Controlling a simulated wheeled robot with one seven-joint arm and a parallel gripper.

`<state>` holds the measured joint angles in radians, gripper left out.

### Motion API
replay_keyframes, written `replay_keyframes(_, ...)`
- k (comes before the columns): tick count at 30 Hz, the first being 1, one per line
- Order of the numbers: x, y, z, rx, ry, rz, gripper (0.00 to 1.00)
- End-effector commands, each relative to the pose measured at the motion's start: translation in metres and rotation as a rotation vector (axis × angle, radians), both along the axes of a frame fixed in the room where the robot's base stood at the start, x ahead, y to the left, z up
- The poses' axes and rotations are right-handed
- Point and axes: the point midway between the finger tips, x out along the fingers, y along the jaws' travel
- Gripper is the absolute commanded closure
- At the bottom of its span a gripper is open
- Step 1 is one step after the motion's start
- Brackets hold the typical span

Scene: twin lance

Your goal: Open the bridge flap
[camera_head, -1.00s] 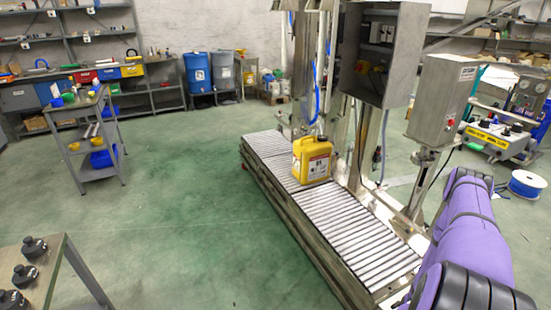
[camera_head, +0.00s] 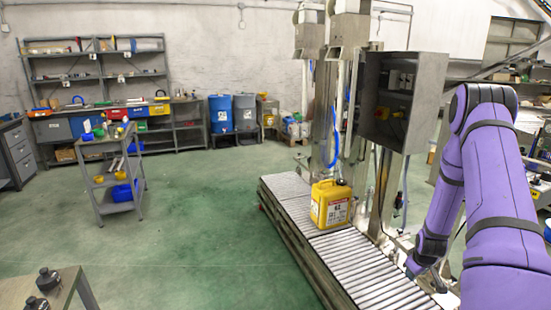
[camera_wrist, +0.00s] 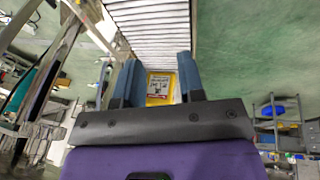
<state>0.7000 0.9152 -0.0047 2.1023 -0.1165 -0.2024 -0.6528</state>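I cannot make out a bridge flap with certainty in either view. The roller conveyor (camera_head: 360,268) runs from the middle of the head view to its lower right, and its near end is partly cut off. A yellow canister (camera_head: 331,205) stands upright on its rollers. In the wrist view my gripper (camera_wrist: 158,72) has its two blue-grey fingers spread apart with nothing held. The canister (camera_wrist: 159,88) shows beyond and between them, apart from the fingers. In the head view my purple arm bends down at the right, beside the conveyor's near end.
An open grey control cabinet (camera_head: 394,98) and steel posts stand along the conveyor's right side. A grey cart (camera_head: 120,182) stands at the left, with shelves (camera_head: 97,75) behind. A table corner (camera_head: 68,286) with black knobs is at lower left. Green floor left of the conveyor is clear.

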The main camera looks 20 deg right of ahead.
Motion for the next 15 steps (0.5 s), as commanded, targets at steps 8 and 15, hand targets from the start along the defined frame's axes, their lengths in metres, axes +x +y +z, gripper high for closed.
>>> replay_keyframes(8, 0.036, 0.042, 0.117, -0.001, -0.033, -0.004, 0.64)
replay_keyframes(15, 0.045, 0.09, 0.208, 0.01, -0.061, -0.011, 0.64)
